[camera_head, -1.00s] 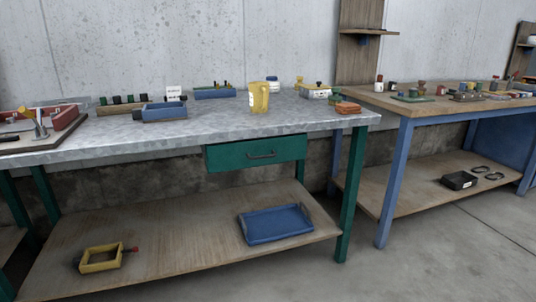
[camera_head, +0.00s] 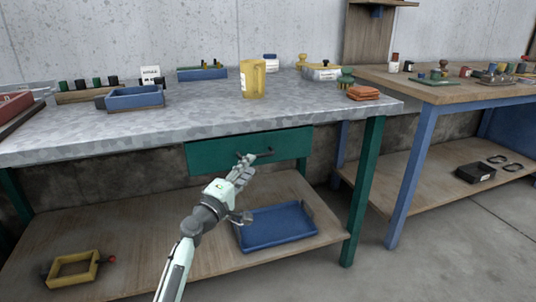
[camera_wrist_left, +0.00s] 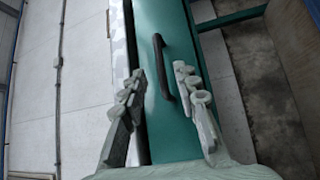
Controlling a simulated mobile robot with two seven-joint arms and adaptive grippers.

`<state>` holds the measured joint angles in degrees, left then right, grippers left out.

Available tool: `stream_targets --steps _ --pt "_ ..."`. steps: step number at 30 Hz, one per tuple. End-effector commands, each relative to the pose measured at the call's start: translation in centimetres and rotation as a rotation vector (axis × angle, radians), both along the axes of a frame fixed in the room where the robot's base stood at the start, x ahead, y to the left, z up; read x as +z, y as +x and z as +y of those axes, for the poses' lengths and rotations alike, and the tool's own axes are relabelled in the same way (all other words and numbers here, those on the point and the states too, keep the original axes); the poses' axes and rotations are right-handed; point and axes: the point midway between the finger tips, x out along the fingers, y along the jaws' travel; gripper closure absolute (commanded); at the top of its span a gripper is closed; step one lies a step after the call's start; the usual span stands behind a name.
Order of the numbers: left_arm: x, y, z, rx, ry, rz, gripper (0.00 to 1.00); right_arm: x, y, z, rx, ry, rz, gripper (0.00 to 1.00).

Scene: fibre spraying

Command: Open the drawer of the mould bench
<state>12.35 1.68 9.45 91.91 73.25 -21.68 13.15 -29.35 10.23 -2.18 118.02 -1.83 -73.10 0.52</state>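The green drawer (camera_head: 222,155) sits under the grey top of the mould bench (camera_head: 200,120), and its front looks closed in the head view. Its dark bar handle (camera_head: 265,154) shows on the front. My left gripper (camera_head: 244,160) is in front of the drawer, close to the handle's left end. In the left wrist view, the black handle (camera_wrist_left: 163,66) lies between the two spread fingers of my left gripper (camera_wrist_left: 158,95), just beyond their tips. The fingers are open and do not visibly touch it. My right gripper is not in view.
On the bench top stand a yellow jug (camera_head: 253,80), a blue tray (camera_head: 135,98) and orange blocks (camera_head: 363,93). On the lower shelf lie a blue tray (camera_head: 275,226) and a yellow frame (camera_head: 73,269). A wooden-topped blue bench (camera_head: 440,92) stands to the right.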

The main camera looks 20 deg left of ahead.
Motion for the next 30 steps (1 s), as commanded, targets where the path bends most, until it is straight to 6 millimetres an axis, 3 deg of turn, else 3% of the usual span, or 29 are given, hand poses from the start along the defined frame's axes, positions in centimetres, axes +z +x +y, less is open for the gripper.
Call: stream_targets --steps 6,12,23,30 --pt "0.5 3.6 -0.8 -0.002 0.002 0.000 0.70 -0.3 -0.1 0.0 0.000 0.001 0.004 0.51" --pt "0.7 5.8 -1.3 -0.001 0.003 0.001 0.70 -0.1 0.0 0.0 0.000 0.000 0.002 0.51" --pt "0.7 6.4 -1.4 -0.002 0.006 0.002 0.70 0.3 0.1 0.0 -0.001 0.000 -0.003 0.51" --pt "0.7 6.4 -1.4 -0.002 0.006 0.002 0.99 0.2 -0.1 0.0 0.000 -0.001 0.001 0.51"
